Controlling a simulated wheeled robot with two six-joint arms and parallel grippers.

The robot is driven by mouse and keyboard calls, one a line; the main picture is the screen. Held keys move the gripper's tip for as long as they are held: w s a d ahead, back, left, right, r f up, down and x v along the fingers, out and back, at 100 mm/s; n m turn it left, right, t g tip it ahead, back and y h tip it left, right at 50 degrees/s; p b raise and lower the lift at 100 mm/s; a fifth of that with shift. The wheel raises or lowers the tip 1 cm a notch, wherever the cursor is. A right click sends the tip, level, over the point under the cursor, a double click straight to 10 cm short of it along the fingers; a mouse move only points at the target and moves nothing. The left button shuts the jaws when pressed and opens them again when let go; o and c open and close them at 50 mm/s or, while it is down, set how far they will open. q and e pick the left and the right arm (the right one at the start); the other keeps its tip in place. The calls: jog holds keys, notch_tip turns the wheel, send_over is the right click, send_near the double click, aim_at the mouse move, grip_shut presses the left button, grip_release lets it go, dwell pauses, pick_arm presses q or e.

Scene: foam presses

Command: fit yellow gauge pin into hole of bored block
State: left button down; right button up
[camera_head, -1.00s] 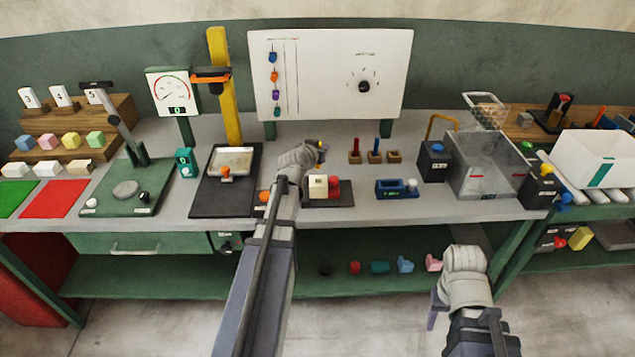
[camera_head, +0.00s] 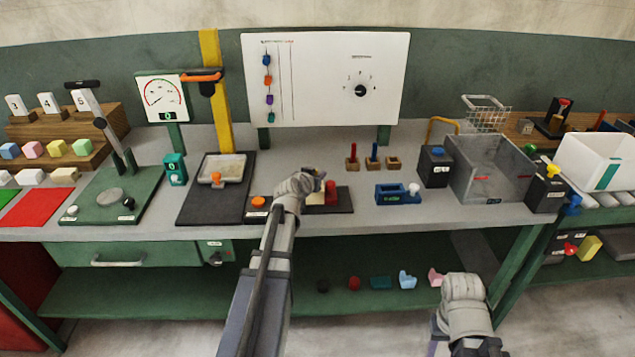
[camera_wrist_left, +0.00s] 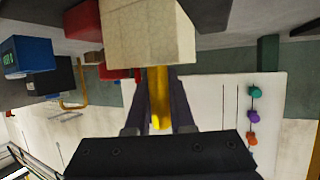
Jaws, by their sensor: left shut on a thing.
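The yellow gauge pin (camera_wrist_left: 159,92) is upright between the fingers of my left gripper (camera_wrist_left: 158,112) in the left wrist view, which looks upside down. My left gripper (camera_head: 314,174) is shut on it and stands over the cream bored block (camera_head: 315,198) in the head view. The block also fills the upper middle of the wrist view (camera_wrist_left: 146,36). The pin's far end meets the block's edge there; whether it is in the hole is hidden. My right gripper (camera_head: 437,335) hangs low at the front right, away from the block, its fingers unclear.
A red part (camera_head: 331,190) sits right beside the block on a dark base plate (camera_head: 343,203). Wooden holders (camera_head: 373,163), two with pins, stand behind to the right. A blue fixture (camera_head: 396,194) is further right. An orange button (camera_head: 258,202) is close on the left.

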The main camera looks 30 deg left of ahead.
pick_arm(q)
jog(key=shift+f, duration=0.15)
jog(key=c, duration=0.8)
grip_release()
jog(key=shift+r, duration=0.2)
jog(key=shift+s+r+p, duration=0.2)
jog(key=shift+s+p, duration=0.1)
jog(key=shift+p, duration=0.05)
jog(key=p+v, duration=0.4)
jog(key=v, duration=0.7)
jog(key=shift+s+d, duration=0.1)
jog(key=shift+s, duration=0.1)
